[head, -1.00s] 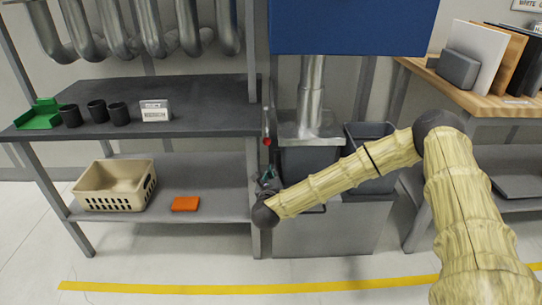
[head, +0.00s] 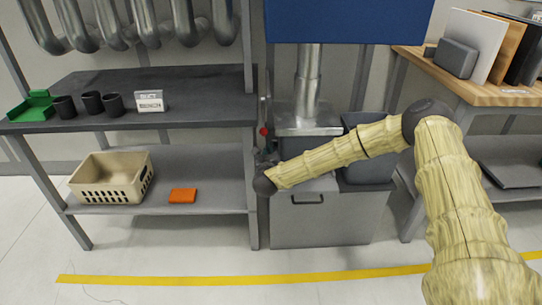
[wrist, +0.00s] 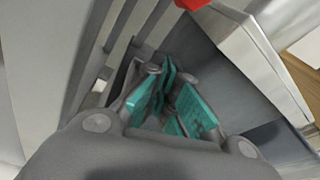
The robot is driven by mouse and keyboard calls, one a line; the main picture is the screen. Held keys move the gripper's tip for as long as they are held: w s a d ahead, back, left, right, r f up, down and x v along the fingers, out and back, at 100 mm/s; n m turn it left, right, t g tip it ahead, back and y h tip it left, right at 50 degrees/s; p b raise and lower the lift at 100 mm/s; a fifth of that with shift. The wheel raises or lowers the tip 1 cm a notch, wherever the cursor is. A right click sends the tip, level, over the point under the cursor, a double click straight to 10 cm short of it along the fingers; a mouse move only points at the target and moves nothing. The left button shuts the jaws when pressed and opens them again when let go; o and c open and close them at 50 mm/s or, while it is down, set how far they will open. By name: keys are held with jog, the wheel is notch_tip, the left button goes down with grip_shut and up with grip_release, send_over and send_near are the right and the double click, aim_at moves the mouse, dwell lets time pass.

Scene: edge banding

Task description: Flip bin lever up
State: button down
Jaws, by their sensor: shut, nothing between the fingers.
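The bin lever (head: 264,131) has a red knob and stands between the shelf post and the metal duct. In the wrist view its red knob (wrist: 197,3) is cut off by the top edge. My gripper (head: 267,158) is just below the knob, with its teal-padded fingers (wrist: 178,100) shut and empty. Whether the fingers touch the lever cannot be told. The grey bin cabinet (head: 320,228) with a dark handle stands under the duct, partly hidden behind my forearm.
A shelf unit (head: 200,85) stands close on the left, its post beside my gripper. It holds a beige basket (head: 105,190), an orange block (head: 183,195) and dark cups. A wooden-topped bench (head: 480,82) stands at right. A dark bin (head: 365,175) is behind my forearm.

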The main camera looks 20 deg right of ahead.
jog(key=shift+s+a+r, duration=0.1)
jog(key=shift+a+r, duration=0.15)
jog(key=shift+r, duration=0.35)
jog(key=shift+s+a+r, duration=0.1)
jog(key=shift+a+r, duration=0.2)
jog(key=shift+r, duration=0.25)
jog(key=shift+a+r, duration=0.25)
jog(key=shift+r, duration=0.35)
jog(key=shift+r, duration=0.15)
